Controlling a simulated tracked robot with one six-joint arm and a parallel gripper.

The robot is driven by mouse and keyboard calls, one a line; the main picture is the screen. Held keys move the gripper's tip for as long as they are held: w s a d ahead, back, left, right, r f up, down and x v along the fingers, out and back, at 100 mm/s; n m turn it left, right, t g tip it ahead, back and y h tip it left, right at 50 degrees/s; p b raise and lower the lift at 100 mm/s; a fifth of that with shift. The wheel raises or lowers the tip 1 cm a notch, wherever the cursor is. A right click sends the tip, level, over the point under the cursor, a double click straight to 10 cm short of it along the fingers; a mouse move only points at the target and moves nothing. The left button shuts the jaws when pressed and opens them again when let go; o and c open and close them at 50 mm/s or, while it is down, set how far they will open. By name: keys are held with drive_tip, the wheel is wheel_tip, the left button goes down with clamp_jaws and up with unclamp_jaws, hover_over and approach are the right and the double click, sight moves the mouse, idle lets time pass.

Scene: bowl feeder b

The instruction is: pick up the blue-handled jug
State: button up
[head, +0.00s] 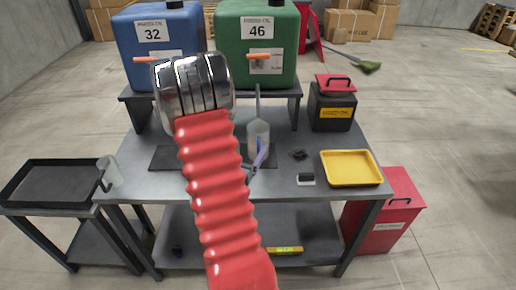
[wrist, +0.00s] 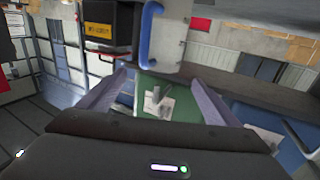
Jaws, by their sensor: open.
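The jug (head: 258,132) has a pale grey body and stands on the grey table, just right of my red arm. In the wrist view the pale body (wrist: 168,35) shows at the top centre with its blue handle (wrist: 146,38) on the left side. My gripper (head: 261,158) is partly hidden by my arm in the head view; a purple finger shows in front of the jug. In the wrist view my gripper (wrist: 156,82) is open, with the jug ahead of the fingertips. I cannot tell whether any finger touches the handle.
Behind the jug stand a blue tank (head: 128,48) and a green tank (head: 228,70). To the right are a black box (head: 322,118) with a red lid and a yellow tray (head: 350,167). A pale cup (head: 114,172) stands at the left beside a black tray (head: 45,186).

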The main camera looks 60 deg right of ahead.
sight(254, 134)
drive_tip(key=d, duration=0.4)
drive_tip(key=shift+w+d, duration=0.2)
drive_tip(key=shift+d, duration=0.2)
drive_tip(key=shift+d, duration=0.1)
drive_tip(key=shift+w+d+f, duration=0.1)
drive_tip(key=shift+d, duration=1.15)
drive_tip(key=shift+w+d, duration=0.1)
drive_tip(key=shift+d, duration=1.15)
drive_tip(key=shift+c, duration=0.5)
drive_tip(key=c, duration=1.6)
drive_tip(key=shift+o, duration=0.2)
